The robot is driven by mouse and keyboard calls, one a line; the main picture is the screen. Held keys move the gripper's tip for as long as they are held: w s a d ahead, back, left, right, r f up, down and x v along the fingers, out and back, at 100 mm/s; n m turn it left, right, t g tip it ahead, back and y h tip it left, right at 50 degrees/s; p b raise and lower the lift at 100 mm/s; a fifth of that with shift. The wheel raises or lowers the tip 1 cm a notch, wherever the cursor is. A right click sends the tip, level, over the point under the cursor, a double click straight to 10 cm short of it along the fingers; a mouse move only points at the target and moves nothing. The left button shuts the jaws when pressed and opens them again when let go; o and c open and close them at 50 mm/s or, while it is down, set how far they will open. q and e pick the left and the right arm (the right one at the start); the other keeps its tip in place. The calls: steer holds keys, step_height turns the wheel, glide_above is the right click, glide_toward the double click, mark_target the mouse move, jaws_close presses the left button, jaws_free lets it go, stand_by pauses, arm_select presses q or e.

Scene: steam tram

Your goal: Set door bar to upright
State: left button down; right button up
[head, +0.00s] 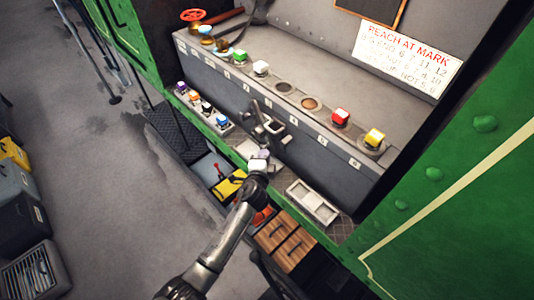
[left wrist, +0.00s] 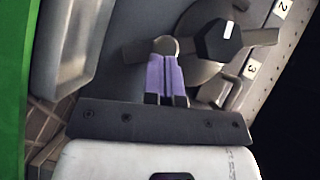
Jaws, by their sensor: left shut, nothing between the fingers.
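The door bar (head: 268,127) is a grey metal bar on a hub, mounted on the front panel below the row of buttons. In the left wrist view the bar (left wrist: 262,37) crosses behind a dark hex bolt and looks tilted to the panel's numbered edge. My left gripper (head: 258,158) is just below the bar in the head view. Its purple fingers (left wrist: 165,75) are shut and empty, near the bar's left end in the left wrist view. I cannot tell whether they touch it. My right gripper is not in view.
Colored buttons such as red (head: 340,117) and yellow (head: 374,138) line the ledge above. A small button strip (head: 203,107) lies left of the bar. A pale tray (head: 313,203) is lower right, with wooden drawers (head: 287,242) below. Green body panels (head: 455,190) flank the opening.

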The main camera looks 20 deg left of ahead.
arm_select(q)
steer(key=f+m+b, duration=0.1)
steer(key=b, duration=0.1)
steer(key=a+t+b, duration=0.1)
steer(key=shift+w+a+f+m+y+b, duration=0.1)
steer(key=shift+w+f+m+y+b, duration=0.15)
steer(key=shift+f+m+y+b, duration=0.15)
steer(key=shift+w+a+m+t+b, duration=0.15)
steer(key=shift+a+m+t+b, duration=0.1)
steer(key=shift+m+t+b, duration=0.35)
steer(key=shift+w+a+b, duration=0.1)
steer(key=shift+a+b, duration=0.25)
steer(key=shift+b, duration=0.25)
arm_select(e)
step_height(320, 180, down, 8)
arm_select(q)
steer(key=shift+s, duration=0.35)
steer(key=p+v, duration=0.1)
steer(key=v, duration=0.8)
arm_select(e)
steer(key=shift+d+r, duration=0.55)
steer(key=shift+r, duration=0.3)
